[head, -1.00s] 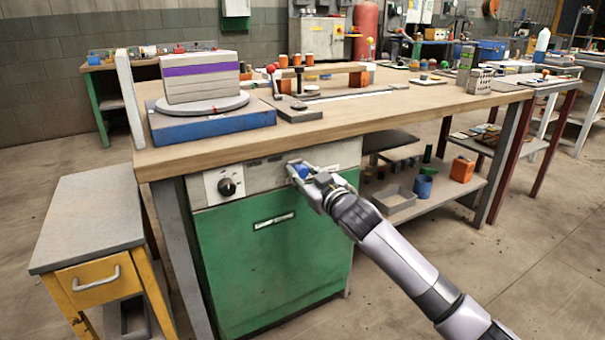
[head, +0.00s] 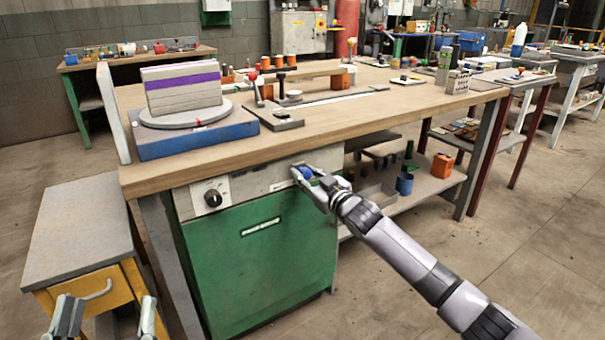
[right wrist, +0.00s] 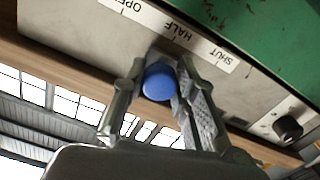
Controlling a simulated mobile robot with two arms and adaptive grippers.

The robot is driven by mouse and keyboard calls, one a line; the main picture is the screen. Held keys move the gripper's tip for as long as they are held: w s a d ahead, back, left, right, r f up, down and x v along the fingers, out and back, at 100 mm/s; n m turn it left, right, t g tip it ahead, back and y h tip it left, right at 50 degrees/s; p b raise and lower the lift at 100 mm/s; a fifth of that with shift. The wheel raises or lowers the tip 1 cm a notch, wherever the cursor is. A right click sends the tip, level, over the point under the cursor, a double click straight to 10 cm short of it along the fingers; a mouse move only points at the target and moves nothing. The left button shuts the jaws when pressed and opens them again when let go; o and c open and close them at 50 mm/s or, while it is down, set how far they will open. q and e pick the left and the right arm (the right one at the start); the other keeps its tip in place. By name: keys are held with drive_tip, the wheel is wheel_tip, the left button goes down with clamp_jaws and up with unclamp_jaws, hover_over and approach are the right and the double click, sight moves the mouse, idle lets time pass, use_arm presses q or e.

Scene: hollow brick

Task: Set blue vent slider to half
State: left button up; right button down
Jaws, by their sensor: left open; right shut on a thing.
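The blue vent slider knob (head: 304,173) sits on the grey front panel (head: 262,180) under the workbench. My right gripper (head: 306,170) is shut on it. In the right wrist view the blue knob (right wrist: 160,82) lies between the two fingers, near the HALF mark of the label strip (right wrist: 180,32). OPEN is to the left and SHUT to the right there. The fingers hide the knob's base, so its exact alignment is hard to tell. My left gripper (head: 106,314) is open and empty at the bottom left, in front of the yellow drawer stand.
A black dial (head: 213,197) is left of the slider, above the green cabinet door (head: 255,265). The grey-topped yellow stand (head: 75,235) is at the left. The workbench (head: 290,128) overhangs the panel.

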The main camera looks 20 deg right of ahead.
idle(0.3)
drive_tip(key=c, duration=1.3)
unclamp_jaws()
drive_tip(key=v, duration=1.2)
